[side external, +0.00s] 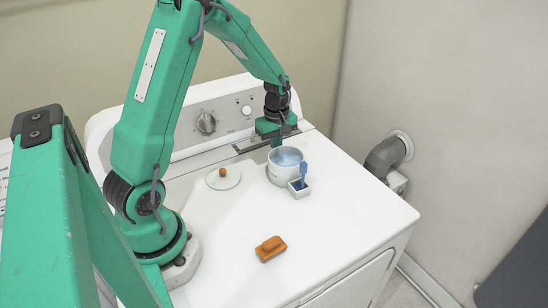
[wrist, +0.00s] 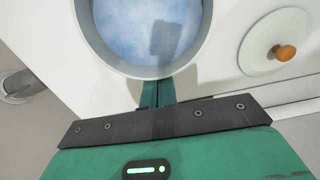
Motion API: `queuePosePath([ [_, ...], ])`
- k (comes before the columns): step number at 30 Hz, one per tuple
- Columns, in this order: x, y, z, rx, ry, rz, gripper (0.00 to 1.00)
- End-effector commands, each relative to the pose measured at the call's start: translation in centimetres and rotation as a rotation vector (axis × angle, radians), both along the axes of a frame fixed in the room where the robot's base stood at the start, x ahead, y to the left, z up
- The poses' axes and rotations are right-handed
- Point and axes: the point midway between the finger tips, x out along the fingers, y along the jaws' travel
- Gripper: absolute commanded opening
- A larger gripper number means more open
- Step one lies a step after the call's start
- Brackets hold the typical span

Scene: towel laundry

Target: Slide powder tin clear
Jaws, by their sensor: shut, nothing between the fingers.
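The powder tin (side external: 284,176) is a white round pot, open at the top, with pale blue powder inside. It stands upright toward the back right of the white machine top. In the wrist view the tin (wrist: 87,38) fills the top middle, with a dark shadow on its powder. My gripper (side external: 276,141) is shut and empty, pointing down just behind the tin. In the wrist view the green fingers of my gripper (wrist: 157,93) are together right beside the tin's rim. I cannot tell whether they touch its wall. The fingertips are partly hidden behind the tin in the side view.
A white lid (side external: 224,183) with an orange knob lies left of the tin. A small white square cup (side external: 299,192) with a blue scoop (side external: 304,172) stands close against its front. An orange-brown block (side external: 270,248) lies nearer the front. The front right of the top is clear.

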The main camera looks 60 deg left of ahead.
Motion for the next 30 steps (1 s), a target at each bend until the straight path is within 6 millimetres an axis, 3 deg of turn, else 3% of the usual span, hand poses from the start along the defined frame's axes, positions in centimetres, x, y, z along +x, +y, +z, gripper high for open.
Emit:
queuePosePath([
  [5, 0.0, -1.7, 0.0, 0.0, 0.0, -0.004, 0.0],
  [30, -0.7, -15.4, 0.0, 0.0, 0.002, -0.007, 0.0],
])
